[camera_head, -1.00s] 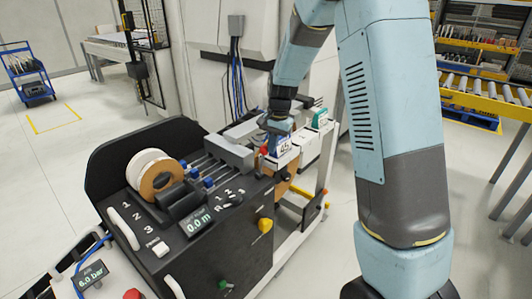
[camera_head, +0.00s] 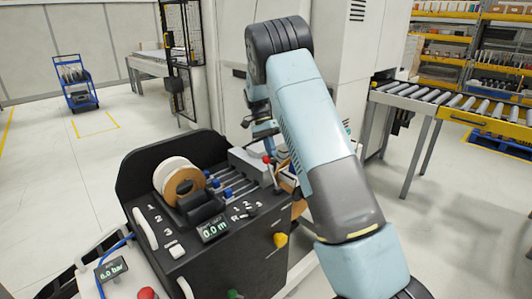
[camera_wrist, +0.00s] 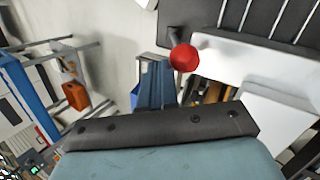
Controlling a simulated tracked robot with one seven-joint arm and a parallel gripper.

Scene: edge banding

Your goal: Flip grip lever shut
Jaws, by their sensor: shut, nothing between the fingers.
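A lever with a red ball knob (camera_head: 266,159) stands at the right rear of the black edge-banding machine (camera_head: 260,262), beside a grey housing. In the wrist view the red knob (camera_wrist: 184,58) sits on a short dark stem just right of my gripper (camera_wrist: 156,64). My gripper's blue-grey fingers are together with nothing between them. They appear close to the knob, but I cannot tell whether they touch it. In the head view my gripper (camera_head: 264,130) is small and partly hidden by my arm, just above the knob. The lever's exact angle is hard to tell.
A white and brown tape roll (camera_head: 180,180) sits on the machine's top, next to blue-ended guide rods. A roller conveyor (camera_head: 470,108) stands at the right. A blue cart (camera_head: 78,85) stands on open floor at the far left.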

